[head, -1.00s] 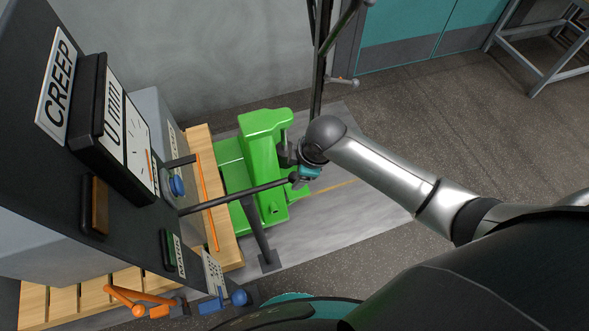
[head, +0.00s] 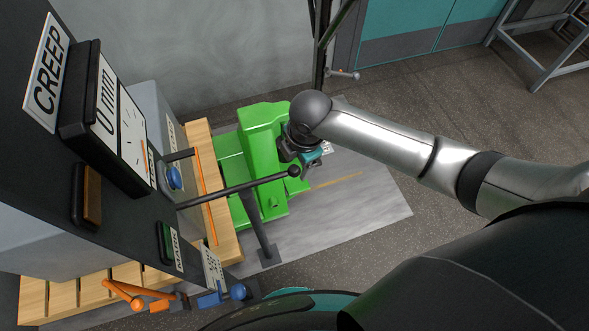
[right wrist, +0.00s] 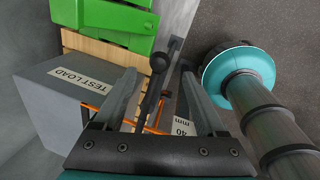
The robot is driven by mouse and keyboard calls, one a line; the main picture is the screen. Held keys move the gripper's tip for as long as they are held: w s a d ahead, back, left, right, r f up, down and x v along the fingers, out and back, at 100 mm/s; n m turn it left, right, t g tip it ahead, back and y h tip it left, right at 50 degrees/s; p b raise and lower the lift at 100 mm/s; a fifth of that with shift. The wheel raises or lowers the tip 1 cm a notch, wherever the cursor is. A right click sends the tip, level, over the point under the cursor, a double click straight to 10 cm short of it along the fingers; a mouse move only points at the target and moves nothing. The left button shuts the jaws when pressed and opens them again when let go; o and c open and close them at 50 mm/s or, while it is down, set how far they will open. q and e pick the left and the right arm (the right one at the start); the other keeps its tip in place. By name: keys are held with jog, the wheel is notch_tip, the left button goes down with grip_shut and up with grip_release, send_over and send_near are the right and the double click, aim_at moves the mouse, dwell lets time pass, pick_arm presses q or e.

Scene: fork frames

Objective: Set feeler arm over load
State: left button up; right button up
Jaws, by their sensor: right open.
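The feeler arm (head: 235,189) is a dark rod on a post, with a ball knob at its right end. Its left end runs behind the panel edge. The grey load (head: 150,103), partly hidden by the panel, sits on the wooden pallet; its "TEST LOAD" face shows in the right wrist view (right wrist: 62,105). There the rod and ball knob (right wrist: 160,62) appear between my open fingers, to the right of the load. My right gripper (head: 302,160) is open and empty, close above the knob in the head view. I cannot tell whether it touches. My left gripper is not in view.
A dark panel with a "0 mm" dial (head: 107,118) fills the left side. Orange (head: 137,303) and blue (head: 238,291) levers stand below it. A green machine (head: 262,140) stands behind the arm.

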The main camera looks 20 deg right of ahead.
aim_at(295, 169)
jog(key=f, duration=0.3)
jog(key=w+f+b, duration=0.1)
jog(key=f, duration=0.1)
jog(key=shift+a, duration=0.1)
jog(key=shift+c, duration=0.3)
grip_shut()
dwell(1.0)
